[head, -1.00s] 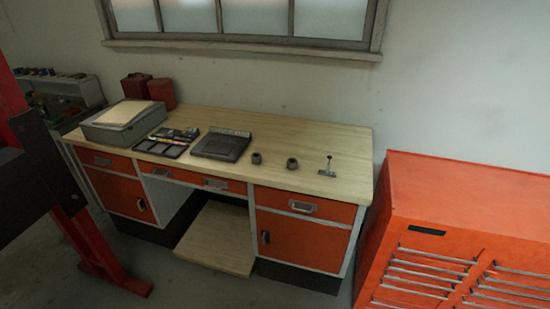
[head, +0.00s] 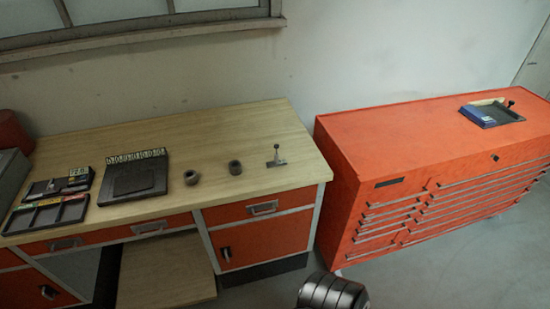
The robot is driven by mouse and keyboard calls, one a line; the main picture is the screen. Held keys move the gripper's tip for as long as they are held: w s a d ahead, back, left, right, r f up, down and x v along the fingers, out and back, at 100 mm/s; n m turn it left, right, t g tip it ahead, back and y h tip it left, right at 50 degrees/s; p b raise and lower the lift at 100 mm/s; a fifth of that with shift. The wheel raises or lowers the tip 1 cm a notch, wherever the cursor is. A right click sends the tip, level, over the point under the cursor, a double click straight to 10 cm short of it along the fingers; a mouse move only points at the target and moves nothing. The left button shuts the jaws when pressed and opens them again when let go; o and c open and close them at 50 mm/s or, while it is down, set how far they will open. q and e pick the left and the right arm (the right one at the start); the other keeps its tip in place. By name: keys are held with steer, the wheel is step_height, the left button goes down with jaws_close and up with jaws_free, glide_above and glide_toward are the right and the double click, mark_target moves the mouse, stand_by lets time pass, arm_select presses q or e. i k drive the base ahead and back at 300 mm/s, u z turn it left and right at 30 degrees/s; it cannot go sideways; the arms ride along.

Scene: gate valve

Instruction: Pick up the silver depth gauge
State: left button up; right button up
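A small grey metal piece that looks like the depth gauge (head: 277,157) stands on the right end of the wooden workbench top (head: 255,117). It has a flat base bar and a thin upright stem with a dark round top. It stands free, with nothing touching it. Neither of my grippers can be made out in the head view. A dark ribbed rounded part (head: 332,292) shows at the bottom edge, and I cannot tell what it belongs to.
Two dark rings (head: 235,167) (head: 191,177) lie left of the gauge. A dark case with a row of labels (head: 135,176) and a compartment tray (head: 47,214) lie farther left. A red tool chest (head: 380,143) stands to the right, bearing a blue-edged tray (head: 491,114) with a dark knob.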

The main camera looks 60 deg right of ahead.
mark_target(277, 163)
steer(key=z, duration=0.5)
steer(key=i, duration=0.7)
steer(key=z, duration=0.75)
